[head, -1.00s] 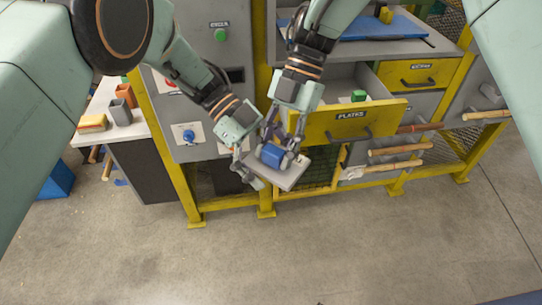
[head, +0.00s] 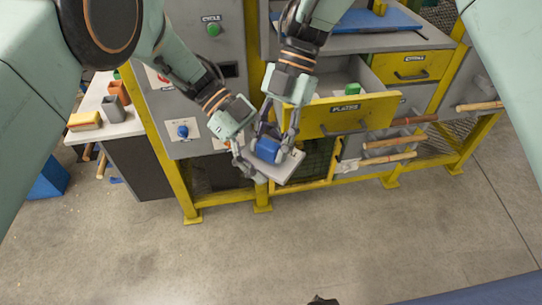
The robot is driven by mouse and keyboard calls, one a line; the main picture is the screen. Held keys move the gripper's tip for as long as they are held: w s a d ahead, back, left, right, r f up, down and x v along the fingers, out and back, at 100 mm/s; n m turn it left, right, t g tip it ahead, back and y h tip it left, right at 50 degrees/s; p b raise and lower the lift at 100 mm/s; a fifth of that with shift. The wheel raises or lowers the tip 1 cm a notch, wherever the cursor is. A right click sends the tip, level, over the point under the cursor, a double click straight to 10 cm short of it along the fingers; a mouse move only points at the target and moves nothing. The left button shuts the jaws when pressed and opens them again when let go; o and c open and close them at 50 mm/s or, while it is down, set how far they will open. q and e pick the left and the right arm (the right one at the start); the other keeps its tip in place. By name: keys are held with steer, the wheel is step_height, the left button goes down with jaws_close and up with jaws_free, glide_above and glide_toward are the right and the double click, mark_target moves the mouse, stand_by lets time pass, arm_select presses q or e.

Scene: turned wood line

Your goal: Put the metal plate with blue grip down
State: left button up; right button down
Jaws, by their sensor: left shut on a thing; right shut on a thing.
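The metal plate (head: 288,168) is a flat grey piece with a blue grip (head: 267,150) on top. My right gripper (head: 275,137) comes from above and is shut on the blue grip. My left gripper (head: 250,165) is at the plate's left edge and is shut on the plate. Its fingers partly cover that edge. The plate is slightly tilted.
A blue mat (head: 375,22) lies on the bench top. Wooden-handled tools (head: 393,141) stick out at right. The floor in front is clear.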

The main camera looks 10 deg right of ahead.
arm_select(q)
steer(key=shift+c, duration=1.2)
arm_select(e)
steer(key=c, duration=0.7)
jaws_free()
